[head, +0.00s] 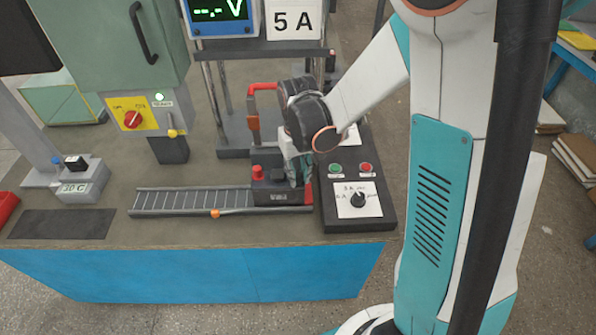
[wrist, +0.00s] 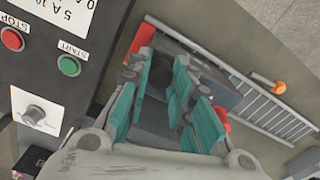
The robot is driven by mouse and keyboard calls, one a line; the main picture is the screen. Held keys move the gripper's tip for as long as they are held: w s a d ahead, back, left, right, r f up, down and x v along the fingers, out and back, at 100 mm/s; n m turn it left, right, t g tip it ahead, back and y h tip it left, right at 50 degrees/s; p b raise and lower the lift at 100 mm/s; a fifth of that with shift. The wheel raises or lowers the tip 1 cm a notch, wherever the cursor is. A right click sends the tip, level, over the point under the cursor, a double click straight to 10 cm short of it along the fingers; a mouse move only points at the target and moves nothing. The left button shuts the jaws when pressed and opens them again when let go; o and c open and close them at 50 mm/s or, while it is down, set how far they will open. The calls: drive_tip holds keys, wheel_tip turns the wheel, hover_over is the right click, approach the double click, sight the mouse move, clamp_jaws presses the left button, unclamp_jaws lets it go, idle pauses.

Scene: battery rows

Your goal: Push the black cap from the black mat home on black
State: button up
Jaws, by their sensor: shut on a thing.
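My gripper (head: 297,172) is over the right end of the dark battery (head: 270,197), fingers pointing down. In the wrist view its teal fingers (wrist: 168,108) are closed around a small dark thing, taken to be the black cap, mostly hidden between them. The black terminal is hidden under the fingers, so I cannot tell whether the cap touches it or how far down it sits. A red cap (head: 257,173) stands at the battery's left end. The black mat (head: 62,224) at the front left is bare.
The battery sits at the right end of a roller track (head: 192,201), against a red stop (head: 309,193). A control box (head: 356,215) with a knob and buttons stands close on the right. An upright red-orange clamp (head: 253,122) is behind. A green cabinet (head: 115,45) stands at back left.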

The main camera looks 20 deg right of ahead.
drive_tip(key=shift+f, duration=0.1)
drive_tip(key=o, duration=0.8)
drive_tip(key=o, duration=0.5)
drive_tip(key=shift+r+p, duration=2.45)
drive_tip(key=shift+r, duration=1.05)
